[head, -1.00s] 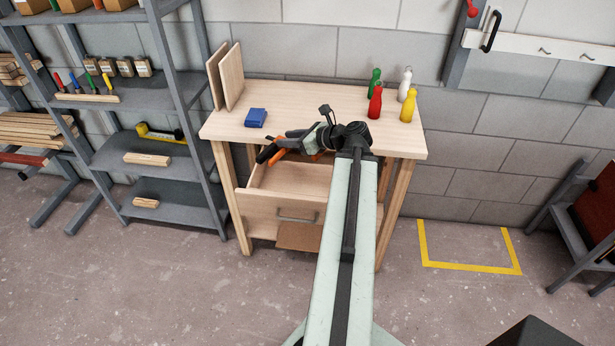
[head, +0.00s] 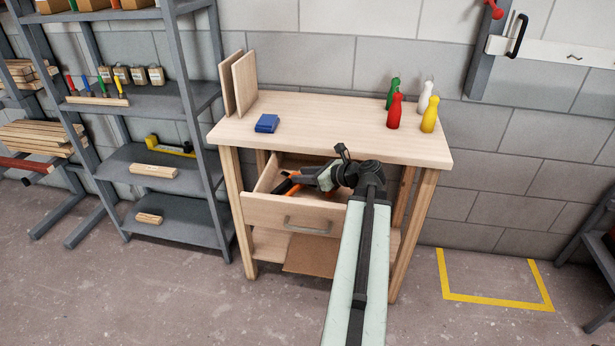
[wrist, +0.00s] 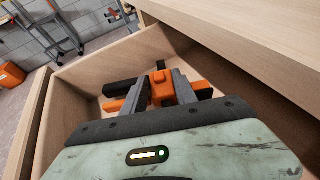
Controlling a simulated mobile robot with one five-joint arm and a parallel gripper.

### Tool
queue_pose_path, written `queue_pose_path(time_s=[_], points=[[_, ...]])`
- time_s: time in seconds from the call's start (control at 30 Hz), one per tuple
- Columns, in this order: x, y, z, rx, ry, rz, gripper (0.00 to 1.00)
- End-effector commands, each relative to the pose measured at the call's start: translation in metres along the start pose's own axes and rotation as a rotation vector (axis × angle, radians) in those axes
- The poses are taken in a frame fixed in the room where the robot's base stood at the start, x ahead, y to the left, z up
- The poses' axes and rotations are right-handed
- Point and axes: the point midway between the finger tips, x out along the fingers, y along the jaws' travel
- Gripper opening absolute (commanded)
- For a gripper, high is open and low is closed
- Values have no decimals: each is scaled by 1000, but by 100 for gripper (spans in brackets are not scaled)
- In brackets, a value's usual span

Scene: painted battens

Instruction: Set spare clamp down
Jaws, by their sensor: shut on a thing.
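An orange and black clamp (wrist: 162,92) is between the two grey fingers of my gripper (wrist: 164,84) in the wrist view. The fingers are shut on its orange part, and a black bar reaches left. In the head view the clamp (head: 295,188) shows small at my gripper (head: 308,180), inside the opening of the pulled-out drawer (head: 262,211), below the tabletop. More orange shows low at the left in the wrist view; I cannot tell whether it belongs to the same clamp. I cannot tell whether the clamp touches the drawer floor, which my gripper partly hides.
The workbench top (head: 330,135) overhangs the drawer close to my arm. On it are a blue object (head: 266,123), two upright boards (head: 244,83) and red, green, white and yellow bottle shapes (head: 394,111). A grey shelf rack (head: 160,100) stands left.

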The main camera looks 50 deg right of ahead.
Motion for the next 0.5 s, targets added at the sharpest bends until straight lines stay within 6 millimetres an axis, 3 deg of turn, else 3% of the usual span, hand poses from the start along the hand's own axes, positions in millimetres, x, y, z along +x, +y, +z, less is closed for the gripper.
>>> queue_pose_path(time_s=[0.1,0.17,0.5], points=[[10,-28,5,0,-1,0,0],[14,-22,-11,1,-1,0,0],[14,-21,-11,1,-1,-1,0]])
